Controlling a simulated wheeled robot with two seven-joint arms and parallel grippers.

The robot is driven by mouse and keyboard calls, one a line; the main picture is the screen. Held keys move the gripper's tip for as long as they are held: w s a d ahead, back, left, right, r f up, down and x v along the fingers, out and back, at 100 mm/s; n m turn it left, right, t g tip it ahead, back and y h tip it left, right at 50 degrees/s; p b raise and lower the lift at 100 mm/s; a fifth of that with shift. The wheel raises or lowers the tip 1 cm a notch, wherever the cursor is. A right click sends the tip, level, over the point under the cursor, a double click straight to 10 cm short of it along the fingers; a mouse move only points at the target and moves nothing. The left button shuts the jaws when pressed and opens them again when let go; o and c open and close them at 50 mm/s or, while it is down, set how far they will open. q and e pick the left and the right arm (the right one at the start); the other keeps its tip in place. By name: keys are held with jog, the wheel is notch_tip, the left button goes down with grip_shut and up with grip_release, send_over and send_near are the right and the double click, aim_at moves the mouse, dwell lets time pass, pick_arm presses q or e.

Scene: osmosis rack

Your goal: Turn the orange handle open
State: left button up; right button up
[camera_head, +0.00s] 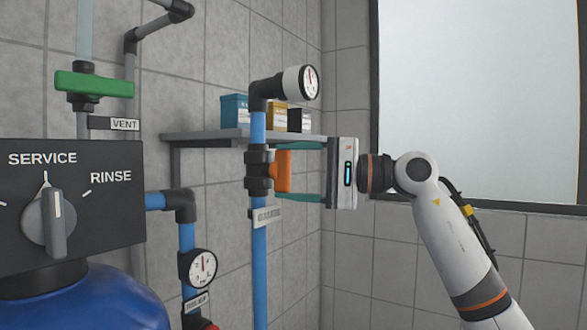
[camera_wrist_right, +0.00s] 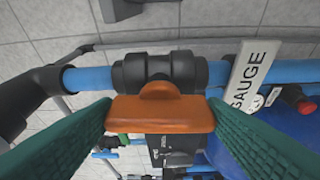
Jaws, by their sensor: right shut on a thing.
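The orange handle (camera_head: 283,170) sits on a black valve body (camera_head: 258,171) on the vertical blue pipe (camera_head: 260,245) in the head view. My right gripper (camera_head: 284,172) reaches in from the right, with its green fingers above and below the handle. In the right wrist view the handle (camera_wrist_right: 160,114) lies between the two fingertips, which touch its ends, and the gripper (camera_wrist_right: 160,114) is shut on it. The handle looks crosswise to the camera's view and lies along the pipe's direction there. My left gripper is not in view.
A pressure gauge (camera_head: 309,82) tops the pipe, and a GAUGE tag (camera_head: 267,216) hangs below the valve. A shelf (camera_head: 205,135) with boxes is behind. A green VENT handle (camera_head: 94,85) and a SERVICE/RINSE knob (camera_head: 50,217) are at left.

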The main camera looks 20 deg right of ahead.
jog(key=shift+n, duration=0.4)
jog(key=o, duration=1)
jog(key=shift+b+v, duration=2.15)
jog(key=shift+v, duration=3.9)
jog(key=shift+r, duration=0.15)
